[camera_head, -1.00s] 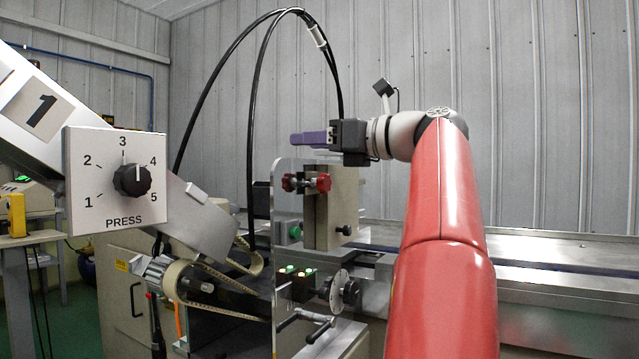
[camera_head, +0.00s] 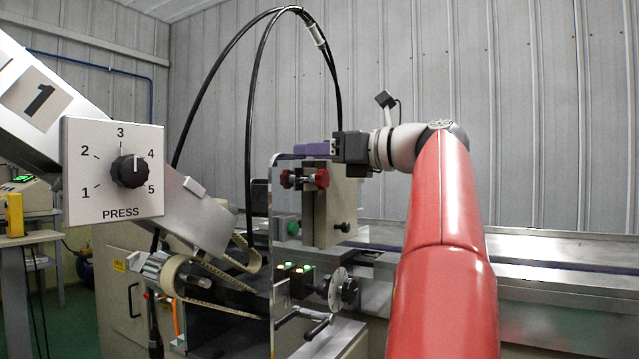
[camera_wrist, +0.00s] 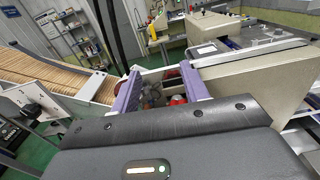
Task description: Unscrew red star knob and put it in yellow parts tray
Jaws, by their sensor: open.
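The red star knob (camera_head: 321,179) is on the upper part of the beige block on the machine, beside a clear upright panel. A second red knob shape (camera_head: 288,180) shows left of it at the panel; I cannot tell if it is a reflection. My gripper (camera_head: 290,154) points left with purple fingers just above the knob. In the wrist view the gripper (camera_wrist: 160,70) is open, and a red knob part (camera_wrist: 178,100) shows low between the fingers, near the right one. I see no contact. I cannot make out a yellow parts tray.
The clear panel (camera_head: 281,235) stands close to the knob. A PRESS dial box (camera_head: 112,200) is at left. A yellow object (camera_head: 14,215) stands on a far-left table. Black hoses (camera_head: 252,130) arch behind.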

